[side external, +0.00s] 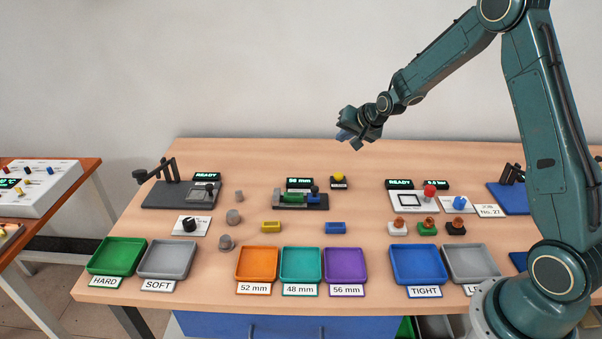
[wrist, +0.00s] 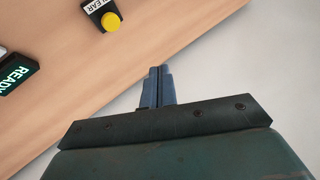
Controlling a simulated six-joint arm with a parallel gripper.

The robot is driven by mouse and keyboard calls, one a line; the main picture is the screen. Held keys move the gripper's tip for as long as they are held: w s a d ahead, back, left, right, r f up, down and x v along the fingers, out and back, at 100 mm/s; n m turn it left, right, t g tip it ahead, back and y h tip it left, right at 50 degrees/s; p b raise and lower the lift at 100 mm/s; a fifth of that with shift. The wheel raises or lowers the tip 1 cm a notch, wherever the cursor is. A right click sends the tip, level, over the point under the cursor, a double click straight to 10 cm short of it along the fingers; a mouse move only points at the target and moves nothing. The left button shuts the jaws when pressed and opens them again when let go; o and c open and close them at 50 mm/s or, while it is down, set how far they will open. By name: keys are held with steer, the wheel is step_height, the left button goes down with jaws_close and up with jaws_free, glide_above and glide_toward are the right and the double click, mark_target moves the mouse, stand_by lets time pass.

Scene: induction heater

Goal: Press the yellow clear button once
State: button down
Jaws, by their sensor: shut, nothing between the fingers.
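The yellow clear button (side external: 339,176) sits on a small dark box at the back middle of the table in the side external view. In the wrist view the yellow button (wrist: 111,21) is near the top, beside a white label (wrist: 94,5) reading "CLEAR". My gripper (side external: 343,135) is in the air above and behind the button, apart from it. In the wrist view my gripper (wrist: 158,70) is shut, with its fingers together and empty. The fingertips are over the table's back edge, below and right of the button in that picture.
A red button (side external: 429,190) is to the right. Coloured trays, such as the teal tray (side external: 301,263), line the front. The air around my gripper is clear.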

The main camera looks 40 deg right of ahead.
mark_target(341, 176)
steer(key=shift+w+d+f+m, duration=0.15)
steer(key=shift+w+d+f, duration=0.1)
steer(key=shift+d+f, duration=0.25)
steer(key=shift+w+d+f+m, duration=0.15)
steer(key=shift+w+d+f, duration=0.1)
steer(key=shift+f, duration=0.35)
steer(key=shift+f, duration=0.15)
steer(key=shift+f, duration=4.2)
steer(key=shift+f, duration=1)
steer(key=shift+r, duration=0.95)
steer(key=shift+r, duration=0.1)
steer(key=shift+r, duration=2.45)
